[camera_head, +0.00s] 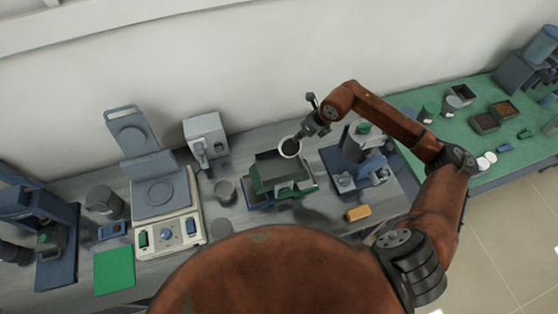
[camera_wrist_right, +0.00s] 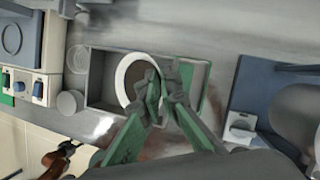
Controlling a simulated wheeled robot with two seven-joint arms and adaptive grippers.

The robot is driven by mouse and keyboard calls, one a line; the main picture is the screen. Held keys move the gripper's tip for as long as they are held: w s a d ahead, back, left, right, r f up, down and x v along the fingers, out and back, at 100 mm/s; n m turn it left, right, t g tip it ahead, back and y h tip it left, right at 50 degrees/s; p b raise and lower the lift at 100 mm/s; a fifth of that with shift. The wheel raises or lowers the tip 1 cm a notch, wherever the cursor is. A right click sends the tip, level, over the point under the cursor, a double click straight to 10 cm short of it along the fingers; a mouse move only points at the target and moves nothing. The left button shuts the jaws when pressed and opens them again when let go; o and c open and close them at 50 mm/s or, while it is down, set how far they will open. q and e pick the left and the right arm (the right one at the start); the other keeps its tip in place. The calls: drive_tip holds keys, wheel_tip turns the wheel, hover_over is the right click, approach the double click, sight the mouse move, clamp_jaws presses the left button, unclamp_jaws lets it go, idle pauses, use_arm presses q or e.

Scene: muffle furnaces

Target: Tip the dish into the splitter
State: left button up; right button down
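The dish (camera_head: 289,148) is a small round dish with a white rim and dark contents. My right gripper (camera_head: 302,137) is shut on its edge and holds it above the back right part of the splitter. The splitter (camera_head: 265,177) is a dark open box with green sides on the bench. In the right wrist view the dish (camera_wrist_right: 122,80) overlaps the splitter's box (camera_wrist_right: 97,75), and the gripper's fingertips (camera_wrist_right: 158,92) pinch its rim. I cannot tell exactly how far the dish is tilted. My left gripper is not in view.
A balance (camera_head: 165,210) and a grey canister (camera_head: 225,191) stand left of the splitter. A blue-grey device (camera_head: 362,165) stands close on the right. A yellow block (camera_head: 358,213) lies at front right. A green table (camera_head: 470,125) with trays is farther right.

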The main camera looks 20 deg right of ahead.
drive_tip(key=shift+r, duration=0.1)
drive_tip(key=shift+a+r+h, duration=0.25)
drive_tip(key=shift+r+h, duration=0.1)
drive_tip(key=shift+h, duration=0.15)
drive_tip(key=shift+a+r+h, duration=0.1)
drive_tip(key=shift+h, duration=0.2)
drive_tip(key=shift+a+r+n+t+h, duration=0.3)
drive_tip(key=shift+h, duration=0.1)
drive_tip(key=shift+s+a+r+h, duration=0.1)
drive_tip(key=shift+a+r+h, duration=0.05)
drive_tip(key=shift+h, duration=0.15)
